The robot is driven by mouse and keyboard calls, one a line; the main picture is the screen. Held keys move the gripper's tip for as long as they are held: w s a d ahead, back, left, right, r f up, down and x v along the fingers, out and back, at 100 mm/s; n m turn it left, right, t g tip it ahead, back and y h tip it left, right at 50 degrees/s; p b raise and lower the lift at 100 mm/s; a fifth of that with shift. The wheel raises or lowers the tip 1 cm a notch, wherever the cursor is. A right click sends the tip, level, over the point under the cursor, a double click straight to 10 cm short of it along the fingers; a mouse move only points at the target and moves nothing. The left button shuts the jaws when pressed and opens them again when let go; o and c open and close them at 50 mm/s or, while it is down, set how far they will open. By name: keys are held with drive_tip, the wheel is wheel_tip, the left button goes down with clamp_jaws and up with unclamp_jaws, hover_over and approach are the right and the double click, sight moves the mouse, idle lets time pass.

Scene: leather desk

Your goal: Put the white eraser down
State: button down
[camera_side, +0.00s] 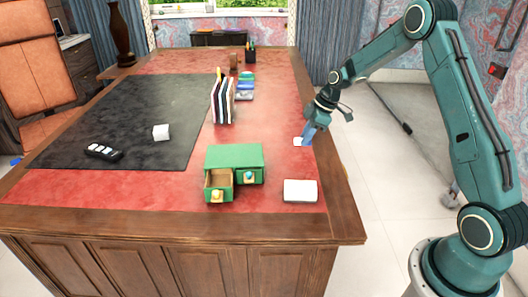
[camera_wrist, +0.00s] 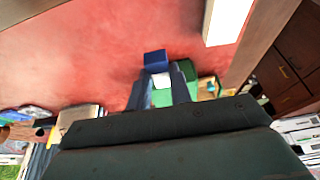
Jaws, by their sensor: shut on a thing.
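My gripper (camera_side: 308,136) is over the right side of the red desk top, pointing down. It is shut on the white eraser (camera_side: 298,141), whose pale end shows just left of the fingertips. In the wrist view the white eraser (camera_wrist: 161,80) sits between the two dark fingers (camera_wrist: 161,90). A blue patch (camera_wrist: 155,60) adjoins it; I cannot tell whether it belongs to the eraser. The fingers hide part of the eraser. I cannot tell whether it touches the desk.
A green drawer box (camera_side: 234,157) with open drawers and a white box (camera_side: 300,190) stand nearer the front. Upright books (camera_side: 223,102) stand farther back. A white cube (camera_side: 161,132) and black remote (camera_side: 103,152) lie on the dark mat (camera_side: 120,110). Red surface around the gripper is clear.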

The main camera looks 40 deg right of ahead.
sight(299, 171)
drive_tip(key=shift+f, duration=5.65)
drive_tip(key=shift+f, duration=0.15)
drive_tip(key=c, duration=1.3)
unclamp_jaws()
drive_tip(key=shift+o, duration=0.2)
drive_tip(key=v, duration=1.2)
drive_tip(key=shift+r, duration=0.2)
